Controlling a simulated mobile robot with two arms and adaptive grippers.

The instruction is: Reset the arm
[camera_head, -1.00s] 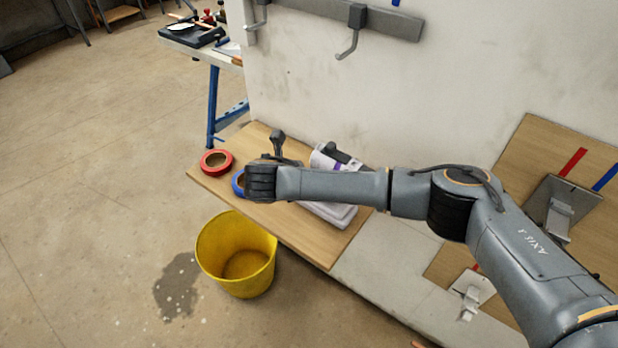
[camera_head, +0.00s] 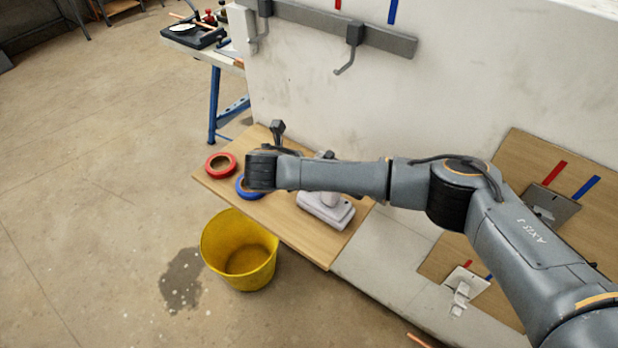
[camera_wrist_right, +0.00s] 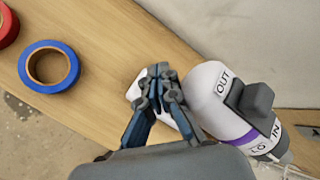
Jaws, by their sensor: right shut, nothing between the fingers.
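My right arm (camera_head: 340,177) reaches from the right across the wooden bench in the head view. Its gripper is hidden there below the wrist. In the right wrist view my right gripper (camera_wrist_right: 158,76) has its fingertips together with nothing between them. It is beside a white canister (camera_wrist_right: 207,90) with a purple band and "OUT" and "IN" labels, and over part of a white base. I cannot tell whether it touches them. The white base (camera_head: 327,212) shows below my arm in the head view; the arm hides much of the canister. My left gripper is not in view.
A red tape roll (camera_head: 220,165) and a blue tape roll (camera_head: 249,193) lie on the bench (camera_head: 290,235). A yellow bucket (camera_head: 240,250) stands on the floor in front. A wall with a hook rail (camera_head: 385,38) rises behind. Brackets on boards are at right. Floor at left is clear.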

